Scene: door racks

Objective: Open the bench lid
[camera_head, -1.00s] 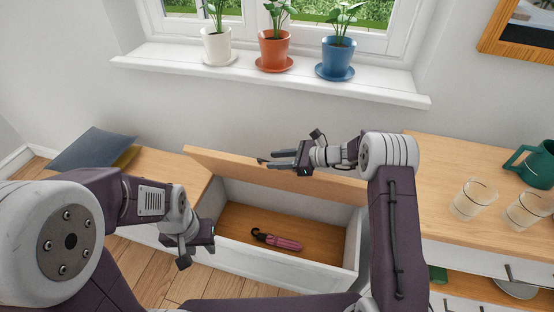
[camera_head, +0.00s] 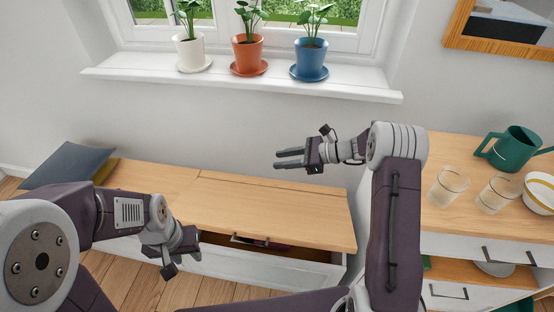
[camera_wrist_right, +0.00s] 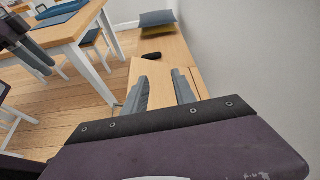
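The bench lid (camera_head: 275,212) is a light wood panel with a bar handle (camera_head: 249,239) at its front edge. It lies nearly flat over the white bench box (camera_head: 285,268), with a dark gap under the front edge. A dark pink item shows partly in that gap. My right gripper (camera_head: 276,159) is open and empty above the lid's back edge, apart from it. Its spread fingers also show in the right wrist view (camera_wrist_right: 160,88). My left gripper (camera_head: 182,254) is in front of the bench, left of the handle; its finger gap is unclear.
A grey-blue cushion (camera_head: 68,165) lies at the bench's left end. Potted plants stand on the windowsill (camera_head: 240,83) behind. A counter (camera_head: 440,150) at the right holds glasses (camera_head: 449,187) and a green jug (camera_head: 513,148).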

